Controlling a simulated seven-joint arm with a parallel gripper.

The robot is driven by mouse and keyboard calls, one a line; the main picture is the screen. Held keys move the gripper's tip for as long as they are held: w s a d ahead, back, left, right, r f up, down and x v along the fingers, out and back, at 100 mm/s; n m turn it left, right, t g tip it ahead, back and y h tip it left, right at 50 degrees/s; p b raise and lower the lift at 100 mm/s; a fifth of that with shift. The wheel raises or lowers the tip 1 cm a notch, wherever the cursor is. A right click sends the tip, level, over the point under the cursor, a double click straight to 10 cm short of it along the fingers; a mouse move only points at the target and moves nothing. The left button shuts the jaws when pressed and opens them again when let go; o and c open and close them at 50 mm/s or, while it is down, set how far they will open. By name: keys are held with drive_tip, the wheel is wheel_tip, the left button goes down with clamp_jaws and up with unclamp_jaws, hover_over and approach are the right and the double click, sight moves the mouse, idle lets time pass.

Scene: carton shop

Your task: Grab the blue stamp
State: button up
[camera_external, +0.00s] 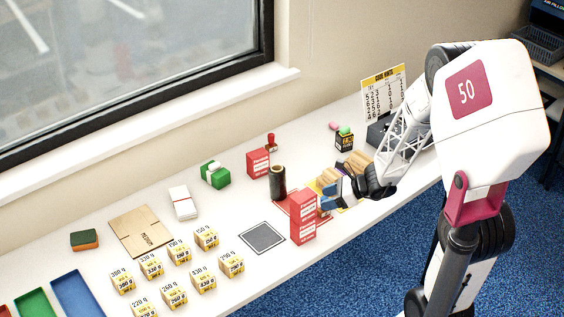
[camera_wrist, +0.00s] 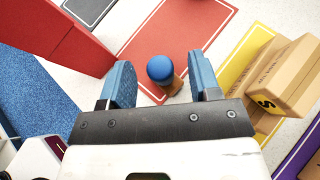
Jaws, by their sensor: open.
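The blue stamp (camera_wrist: 160,68) has a round blue knob over a brown base. In the wrist view it stands by the lower edge of the red mat (camera_wrist: 180,30). My gripper (camera_wrist: 161,75) is open, with its two blue fingers on either side of the stamp in that picture. I cannot tell whether the fingers are level with the knob or still above it. In the external view my gripper (camera_external: 331,199) is low over the table, behind a red carton, and I cannot make out the blue stamp there.
A stack of red cartons (camera_external: 303,217) stands close beside my gripper; it also shows in the wrist view (camera_wrist: 60,38). Brown cartons (camera_wrist: 285,75) stand on the right over a yellow mat (camera_wrist: 245,60). A dark cylinder (camera_external: 278,183) and a red stamp (camera_external: 271,142) stand farther back.

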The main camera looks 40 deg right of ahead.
drive_tip(key=shift+w+a+f, duration=0.35)
drive_tip(key=shift+w+a, duration=0.1)
idle(0.4)
drive_tip(key=c, duration=1)
drive_tip(key=shift+r, duration=0.2)
drive_tip(key=shift+r, duration=1.45)
drive_tip(key=shift+s+r, duration=0.15)
drive_tip(key=shift+s, duration=0.2)
drive_tip(key=s, duration=0.5)
drive_tip(key=s+a+r, duration=0.1)
drive_tip(key=s, duration=0.4)
drive_tip(key=s+a, duration=0.1)
drive_tip(key=s, duration=0.4)
drive_tip(key=shift+s+r, duration=0.1)
drive_tip(key=shift+r, duration=0.1)
